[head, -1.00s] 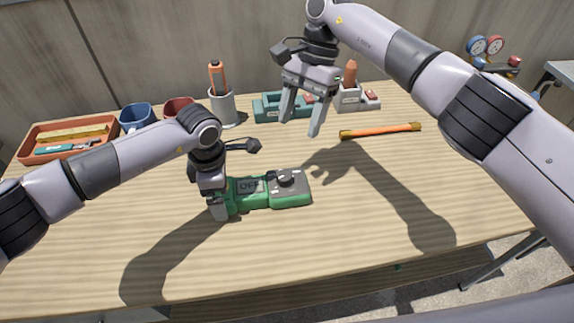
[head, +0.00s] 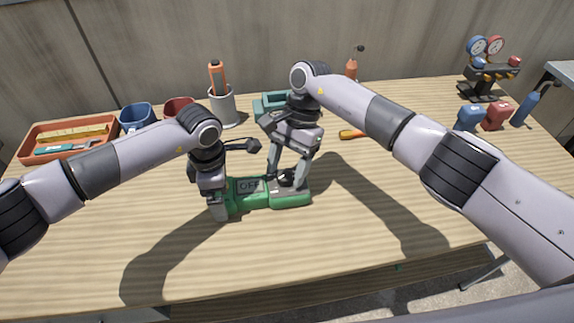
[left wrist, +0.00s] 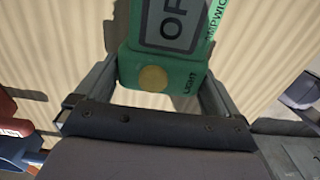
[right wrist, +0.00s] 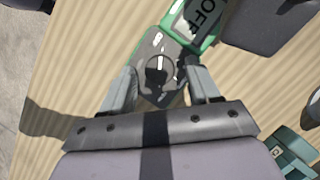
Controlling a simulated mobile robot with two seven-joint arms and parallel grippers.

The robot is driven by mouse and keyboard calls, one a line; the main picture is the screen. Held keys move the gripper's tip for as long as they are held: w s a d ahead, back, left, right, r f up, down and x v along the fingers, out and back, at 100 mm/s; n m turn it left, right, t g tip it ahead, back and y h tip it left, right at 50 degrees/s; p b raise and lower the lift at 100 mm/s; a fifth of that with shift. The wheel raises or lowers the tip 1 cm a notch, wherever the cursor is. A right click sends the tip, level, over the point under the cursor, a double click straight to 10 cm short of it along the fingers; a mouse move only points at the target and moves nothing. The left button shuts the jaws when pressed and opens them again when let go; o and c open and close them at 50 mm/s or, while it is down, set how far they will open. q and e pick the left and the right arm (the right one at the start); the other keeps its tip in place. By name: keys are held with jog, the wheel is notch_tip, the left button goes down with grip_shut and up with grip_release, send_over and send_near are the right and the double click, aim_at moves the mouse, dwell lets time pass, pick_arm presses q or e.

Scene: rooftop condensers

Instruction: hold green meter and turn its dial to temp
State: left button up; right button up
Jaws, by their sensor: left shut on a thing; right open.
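The green meter (head: 252,205) lies flat on the table, its display (head: 251,186) reading OFF. My left gripper (head: 220,210) is shut on the meter's left end; in the left wrist view its fingers flank the green end (left wrist: 160,72) with a round yellowish button. My right gripper (head: 288,181) is open, pointing down over the meter's right end. In the right wrist view the dark dial (right wrist: 157,70) with its pale mark sits between and just beyond the right fingertips (right wrist: 157,82). Contact between those fingers and the dial cannot be told. The dial's labels are too small to read.
Behind stand a terracotta tray (head: 40,148), a blue cup (head: 137,117), a grey cup (head: 223,108) with an orange tool and a teal holder (head: 268,106). A gauge set (head: 487,72) and small coloured items stand at right. The table front is clear.

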jog(key=c, duration=1)
jog(key=shift+c, duration=0.2)
